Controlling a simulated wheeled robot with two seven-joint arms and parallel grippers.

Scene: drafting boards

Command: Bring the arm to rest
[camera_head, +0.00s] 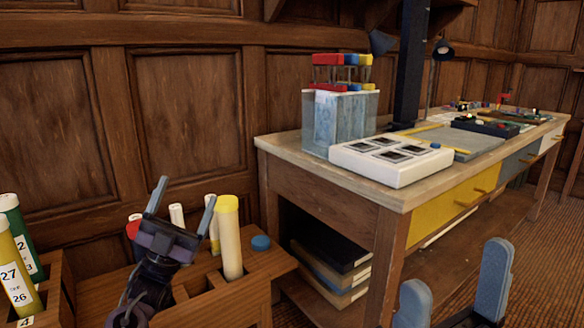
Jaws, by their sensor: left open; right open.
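My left gripper (181,212) is open at the lower left, its two grey-blue fingers pointing up and apart with nothing between them. It shows in front of a wooden tube rack (262,284), beside a cream tube with a yellow cap (230,238). I cannot tell whether the right-hand finger touches that tube. My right gripper (455,285) is at the lower right, with two blue-grey fingers wide apart and empty. Its lower part is cut off by the picture's bottom edge. It shows in front of the floor near the workbench.
A wooden workbench (290,150) with a yellow drawer runs to the back right. A white box with dark square panels (390,162) and a clear container (340,120) stand on its near end. Books (335,275) lie below. More labelled tubes (18,265) stand at far left.

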